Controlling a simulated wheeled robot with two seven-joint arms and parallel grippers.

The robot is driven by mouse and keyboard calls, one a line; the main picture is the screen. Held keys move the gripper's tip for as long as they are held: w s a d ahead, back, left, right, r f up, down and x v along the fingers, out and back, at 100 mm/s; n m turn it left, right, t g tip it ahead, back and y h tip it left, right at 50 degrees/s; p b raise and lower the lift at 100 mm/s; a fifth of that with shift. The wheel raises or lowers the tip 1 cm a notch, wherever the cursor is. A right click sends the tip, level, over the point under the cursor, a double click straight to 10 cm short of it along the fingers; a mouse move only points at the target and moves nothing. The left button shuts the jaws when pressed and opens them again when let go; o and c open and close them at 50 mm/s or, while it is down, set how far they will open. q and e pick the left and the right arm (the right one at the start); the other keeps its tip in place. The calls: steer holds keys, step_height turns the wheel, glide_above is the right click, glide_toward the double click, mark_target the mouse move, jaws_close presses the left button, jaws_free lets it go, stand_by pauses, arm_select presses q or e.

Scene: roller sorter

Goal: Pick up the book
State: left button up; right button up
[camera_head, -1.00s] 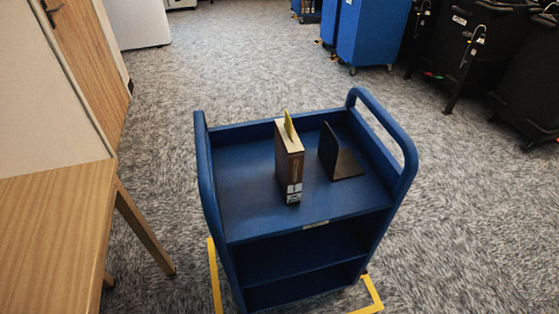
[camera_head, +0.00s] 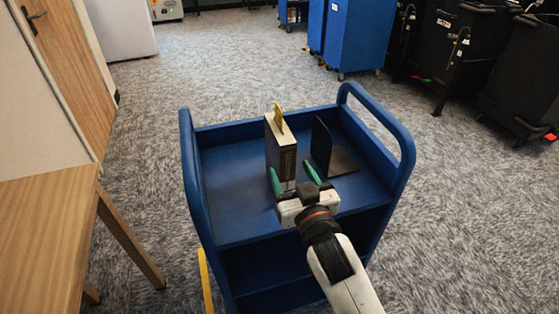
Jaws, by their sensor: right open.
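The book (camera_head: 281,150) stands upright on the top shelf of the blue cart (camera_head: 230,224), with a yellow slip (camera_head: 278,116) sticking up from its top. My right gripper (camera_head: 293,176) is at the near end of the book, its green fingertips open and pointing toward it. The left fingertip overlaps the book's lower near end in the picture. The right fingertip is in the gap between the book and the black bookend (camera_head: 321,146). I cannot tell whether either finger touches the book. My left gripper is out of view.
The cart has raised tube handles at both sides and a low back wall. A wooden table (camera_head: 45,235) is at the left. Blue bins (camera_head: 359,35) and black bins (camera_head: 455,50) stand at the back right. The carpet between is clear.

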mark_target(285, 162)
steer(key=x, duration=0.4)
steer(key=shift+w+a+f, duration=0.1)
steer(key=shift+w, duration=0.2)
steer(key=x, duration=0.4)
steer(key=shift+w+d+f, duration=0.2)
steer(key=shift+d+f, duration=0.05)
steer(key=shift+d, duration=0.1)
steer(key=shift+w+a, duration=0.2)
steer(key=shift+w, duration=0.2)
jaws_close()
